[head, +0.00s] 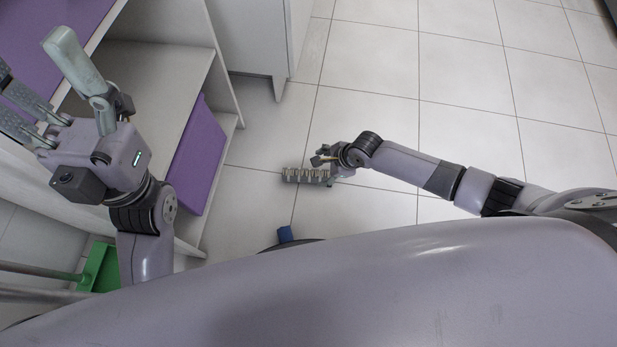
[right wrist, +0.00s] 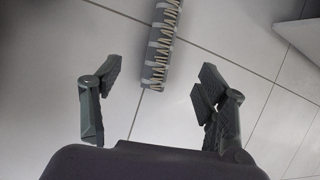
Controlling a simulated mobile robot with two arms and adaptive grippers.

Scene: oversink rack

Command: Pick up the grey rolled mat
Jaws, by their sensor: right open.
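The grey rolled mat (head: 304,175) lies on the tiled floor near the middle of the head view. It is a short grey roll with a row of ridges or slats. In the right wrist view the mat (right wrist: 161,45) runs from the top edge down toward the space between the fingers. My right gripper (right wrist: 158,82) is open and empty, with one finger on each side of the mat's near end in that view. In the head view the right gripper (head: 322,165) is at the mat's right end. My left gripper (head: 34,72) is open and empty at the upper left.
An open shelf unit (head: 165,65) with purple panels (head: 196,150) stands on the left. A white cabinet (head: 245,40) is at the top. A green object (head: 100,268) is at lower left and a small blue one (head: 285,234) near my body. The floor (head: 460,120) at right is clear.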

